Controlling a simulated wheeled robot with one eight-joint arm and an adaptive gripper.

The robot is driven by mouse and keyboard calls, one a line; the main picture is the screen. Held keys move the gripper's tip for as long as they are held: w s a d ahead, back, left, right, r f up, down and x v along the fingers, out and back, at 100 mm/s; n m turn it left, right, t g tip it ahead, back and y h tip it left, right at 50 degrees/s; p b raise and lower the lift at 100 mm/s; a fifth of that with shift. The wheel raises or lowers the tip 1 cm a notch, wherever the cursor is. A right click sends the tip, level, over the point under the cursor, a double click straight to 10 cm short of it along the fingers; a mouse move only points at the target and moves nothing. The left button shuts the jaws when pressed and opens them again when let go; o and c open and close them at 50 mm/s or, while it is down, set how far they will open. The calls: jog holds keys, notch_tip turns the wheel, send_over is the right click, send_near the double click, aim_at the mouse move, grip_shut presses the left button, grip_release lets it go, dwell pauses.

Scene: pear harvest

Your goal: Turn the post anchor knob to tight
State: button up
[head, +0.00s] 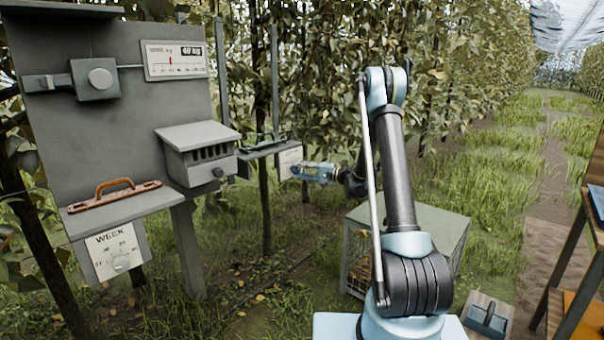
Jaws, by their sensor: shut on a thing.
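My gripper (298,171) reaches left from the end of my arm to a small pale plate (288,157) on the front of a grey bracket (262,149) by the post. Its fingers are shut at the face of this plate, where the post anchor knob sits. The fingers hide the knob, so I cannot see its pointer or how far it is turned.
A green-topped crate (425,225) stands behind my arm. A wooden table (575,265) is at right.

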jog(key=m, duration=0.2)
jog(key=m+t+y, duration=0.1)
jog(key=m, duration=0.2)
jog(key=shift+f+m+t+y, duration=0.3)
jog(key=shift+f+m, duration=0.1)
jog(key=shift+s+a+f+m+t+y, duration=0.15)
jog(key=shift+m+t, duration=0.4)
jog(key=shift+m, duration=0.7)
jog(key=shift+s+r+m+t+y, duration=0.15)
jog(key=shift+m+t, duration=0.4)
jog(key=shift+m, duration=0.7)
jog(key=shift+w+f, duration=0.1)
jog(key=o, duration=1.1)
